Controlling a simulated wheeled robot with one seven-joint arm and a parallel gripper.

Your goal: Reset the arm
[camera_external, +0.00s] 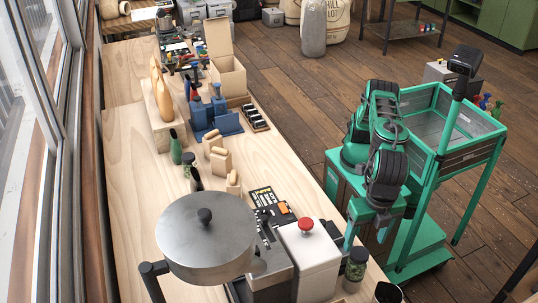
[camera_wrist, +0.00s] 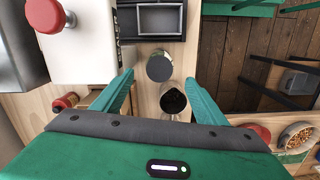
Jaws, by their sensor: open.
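My gripper (camera_external: 365,238) hangs below my folded green arm at the right side of the wooden counter (camera_external: 290,165), near its edge. In the wrist view my gripper (camera_wrist: 160,85) shows two green fingers spread wide apart with nothing held between them. A jar with a dark lid (camera_wrist: 160,66) and a dark round container (camera_wrist: 173,100) appear between the fingers in that view, apart from both. In the external view a jar with green contents (camera_external: 356,265) stands just below my gripper.
A machine with a red knob (camera_external: 305,225) and a large metal pan lid (camera_external: 206,235) stand at the counter's near end.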

